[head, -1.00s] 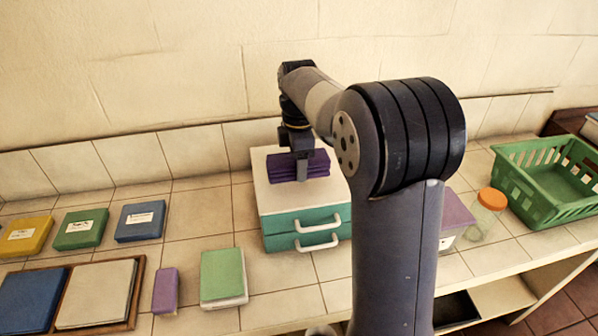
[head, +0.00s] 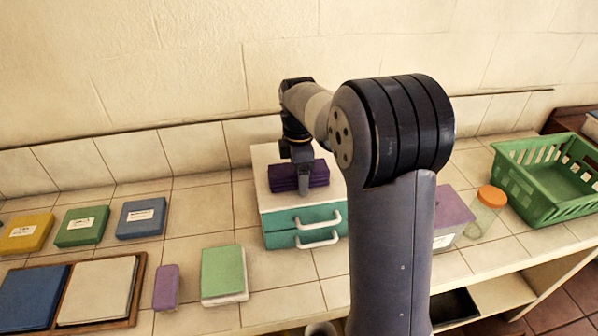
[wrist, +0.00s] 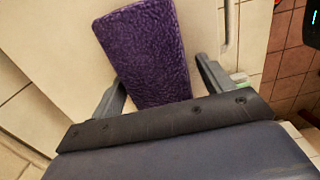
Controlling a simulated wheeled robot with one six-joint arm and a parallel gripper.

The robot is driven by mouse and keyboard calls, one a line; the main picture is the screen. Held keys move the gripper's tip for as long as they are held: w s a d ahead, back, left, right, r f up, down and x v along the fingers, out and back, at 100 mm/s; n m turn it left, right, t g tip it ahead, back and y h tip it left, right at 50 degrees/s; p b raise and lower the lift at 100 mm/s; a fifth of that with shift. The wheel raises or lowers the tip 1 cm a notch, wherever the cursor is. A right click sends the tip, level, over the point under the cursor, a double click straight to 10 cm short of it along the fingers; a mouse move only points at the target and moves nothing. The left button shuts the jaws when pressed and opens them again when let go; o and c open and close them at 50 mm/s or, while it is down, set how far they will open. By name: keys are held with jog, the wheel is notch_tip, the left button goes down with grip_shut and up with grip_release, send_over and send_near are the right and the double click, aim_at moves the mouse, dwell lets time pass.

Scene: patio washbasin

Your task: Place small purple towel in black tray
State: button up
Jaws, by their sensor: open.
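A dark purple folded towel (head: 298,176) is at the top of the white and teal drawer unit (head: 272,201). In the wrist view the towel (wrist: 143,50) has a fuzzy surface and lies between the fingers of my gripper (wrist: 161,78). My gripper (head: 303,185) points down at the towel in the head view, with the jaws open and a finger on either side. I cannot tell whether a finger touches it. A black tray-like thing (head: 455,307) shows partly on the shelf below the counter, behind my arm.
A green basket (head: 527,205), an orange-lidded jar (head: 487,211) and a purple-lidded box (head: 453,216) stand to the right. A purple block (head: 166,287), a green-and-white block (head: 223,274) and a wooden tray (head: 138,285) are at the left front. Bare tiles lie between.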

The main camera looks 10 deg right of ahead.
notch_tip(320, 180, up, 11)
jog(key=shift+r, duration=0.4)
jog(key=shift+o, duration=0.4)
jog(key=shift+d+r, duration=0.1)
jog(key=d+y, duration=0.1)
jog(key=f+y, duration=0.1)
jog(key=d+y+p, duration=0.1)
jog(key=y, duration=0.1)
jog(key=shift+w+d+f, duration=0.1)
jog(key=shift+d+f, duration=0.2)
jog(key=shift+f, duration=0.2)
jog(key=shift+y, duration=0.3)
jog(key=x, duration=0.4)
jog(key=shift+a+f+p, duration=0.1)
jog(key=shift+f+p, duration=0.25)
jog(key=shift+p, duration=0.05)
jog(key=x, duration=0.1)
jog(key=p+x, duration=0.1)
jog(key=x, duration=0.1)
jog(key=p+x, duration=0.1)
jog(key=x, duration=0.1)
jog(key=shift+f, duration=0.55)
